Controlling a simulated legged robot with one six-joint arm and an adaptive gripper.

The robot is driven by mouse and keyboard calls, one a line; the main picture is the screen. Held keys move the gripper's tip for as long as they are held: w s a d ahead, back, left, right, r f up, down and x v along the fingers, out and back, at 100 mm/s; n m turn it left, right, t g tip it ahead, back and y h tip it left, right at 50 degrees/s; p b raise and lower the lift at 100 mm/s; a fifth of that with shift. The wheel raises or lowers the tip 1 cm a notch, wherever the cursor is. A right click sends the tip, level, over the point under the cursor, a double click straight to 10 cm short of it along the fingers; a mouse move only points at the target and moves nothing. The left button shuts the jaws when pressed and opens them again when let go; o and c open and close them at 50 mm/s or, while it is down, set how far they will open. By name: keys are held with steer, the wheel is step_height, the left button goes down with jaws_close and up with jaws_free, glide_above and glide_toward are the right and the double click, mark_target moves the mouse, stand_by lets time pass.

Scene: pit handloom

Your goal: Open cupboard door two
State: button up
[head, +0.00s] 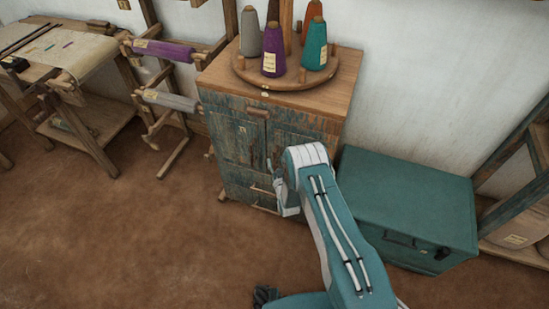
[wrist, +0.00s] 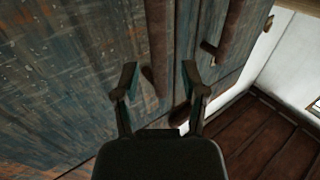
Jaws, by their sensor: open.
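The cupboard (head: 225,145) has worn blue-green painted doors and a wooden top. Its left door (head: 230,150) carries a small label (head: 242,130) too small to read; its right door (head: 305,128) is partly hidden behind my arm. Both doors look shut. I cannot tell which is door two. My gripper (wrist: 160,70) is open in the wrist view, its two fingers pointing at the cupboard front. A brown wooden strip (wrist: 158,40) and a short dark handle-like piece (wrist: 150,82) show between the fingers; contact cannot be told.
A round wooden stand (head: 290,84) with several yarn cones sits on the cupboard. A teal chest (head: 415,195) stands close on the right. Yarn rollers (head: 165,50) and a loom table (head: 75,60) are at left. The earthen floor (head: 140,235) in front is clear.

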steer(key=shift+x, duration=1.15)
jaws_close()
steer(key=shift+s, duration=0.1)
